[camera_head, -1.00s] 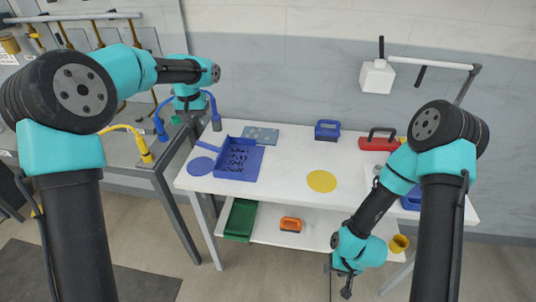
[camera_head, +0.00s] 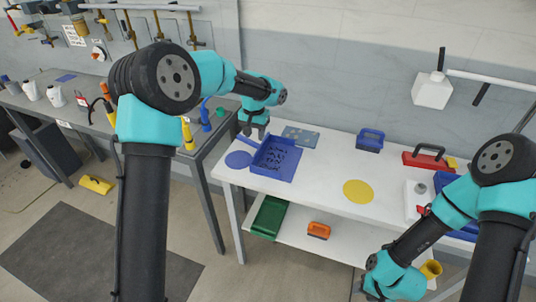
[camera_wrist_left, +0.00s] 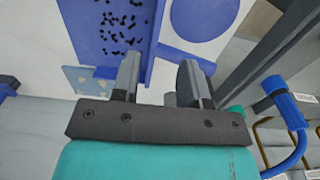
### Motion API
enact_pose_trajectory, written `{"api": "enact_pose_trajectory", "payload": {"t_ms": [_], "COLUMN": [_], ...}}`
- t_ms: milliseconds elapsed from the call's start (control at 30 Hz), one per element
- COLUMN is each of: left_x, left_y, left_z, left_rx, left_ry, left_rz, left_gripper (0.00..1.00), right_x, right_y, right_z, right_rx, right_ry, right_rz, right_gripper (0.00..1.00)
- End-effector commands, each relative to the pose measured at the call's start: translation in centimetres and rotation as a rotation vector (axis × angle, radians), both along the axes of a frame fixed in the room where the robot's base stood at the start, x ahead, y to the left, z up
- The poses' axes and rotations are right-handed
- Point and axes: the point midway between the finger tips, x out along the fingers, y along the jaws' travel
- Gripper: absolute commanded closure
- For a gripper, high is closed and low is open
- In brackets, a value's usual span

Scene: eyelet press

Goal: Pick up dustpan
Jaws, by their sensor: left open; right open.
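The blue dustpan (camera_head: 289,164) lies on the white table, with dark bits scattered in its pan. Its handle (camera_head: 247,142) points to the back left, towards my left gripper (camera_head: 253,133). My left gripper (camera_wrist_left: 160,82) is open there and holds nothing. I cannot tell how far the fingers are above the handle. My right arm is at the lower right in the head view, its jaws beyond the bottom edge.
A flat blue disc (camera_head: 239,160) lies left of the dustpan, and a speckled blue plate (camera_head: 300,137) behind it. A yellow disc (camera_head: 358,191) lies mid-table. A blue caddy (camera_head: 370,140) and a red toolbox (camera_head: 424,159) stand further right. A grey bench (camera_head: 60,95) adjoins on the left.

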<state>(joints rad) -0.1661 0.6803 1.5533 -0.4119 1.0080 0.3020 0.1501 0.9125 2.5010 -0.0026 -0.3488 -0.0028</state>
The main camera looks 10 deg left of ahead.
Motion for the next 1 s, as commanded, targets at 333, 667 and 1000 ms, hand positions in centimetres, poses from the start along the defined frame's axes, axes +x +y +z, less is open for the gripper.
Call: {"api": "enact_pose_trajectory", "payload": {"t_ms": [333,667,1000], "left_x": [0.0,0.0,0.0], "left_y": [0.0,0.0,-0.3], "left_z": [-5.4,-5.9,-8.4], "left_rx": [0.0,-0.001,0.0], "left_ry": [0.002,0.0,0.004], "left_rz": [0.0,0.0,0.0], "left_gripper": [0.6,0.6,0.6], "right_x": [0.0,0.0,0.0], "right_y": [0.0,0.0,0.0], "right_z": [0.0,0.0,0.0], "right_rx": [0.0,0.0,0.0], "right_ry": [0.0,0.0,0.0], "right_rz": [0.0,0.0,0.0], "right_gripper": [0.56,0.56,0.56]}}
